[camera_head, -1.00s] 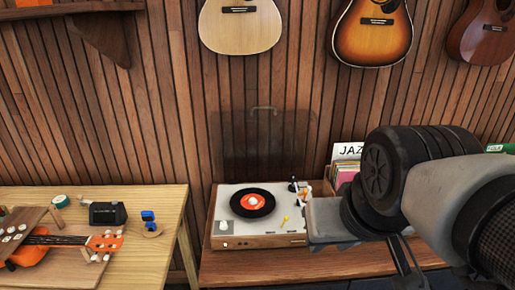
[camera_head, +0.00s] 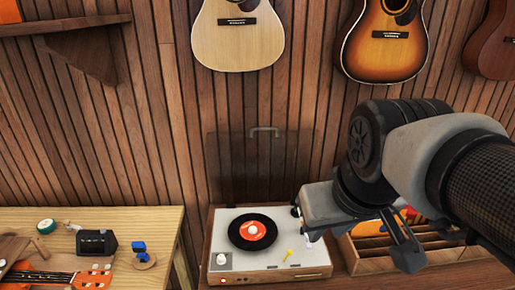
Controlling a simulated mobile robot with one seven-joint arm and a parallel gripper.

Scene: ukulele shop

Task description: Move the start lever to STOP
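The record player (camera_head: 240,272) stands on the low wooden bench, its clear lid (camera_head: 262,165) raised behind it. A black record with an orange label (camera_head: 252,232) lies on its platter. A small yellow lever (camera_head: 288,255) sticks up from the deck to the right of the record; it looks like the start lever, but its markings are too small to read. My gripper (camera_head: 407,256) points down to the right of the player, apart from the lever. Its fingers are seen from the side, so their opening is unclear. My arm hides part of the player's right back corner.
A wooden record crate (camera_head: 368,262) stands on the bench right of the player, partly behind my arm. The table (camera_head: 160,222) at left bears a black box (camera_head: 96,242), a small blue item (camera_head: 141,252) and an orange ukulele (camera_head: 60,280). Guitars hang on the wall.

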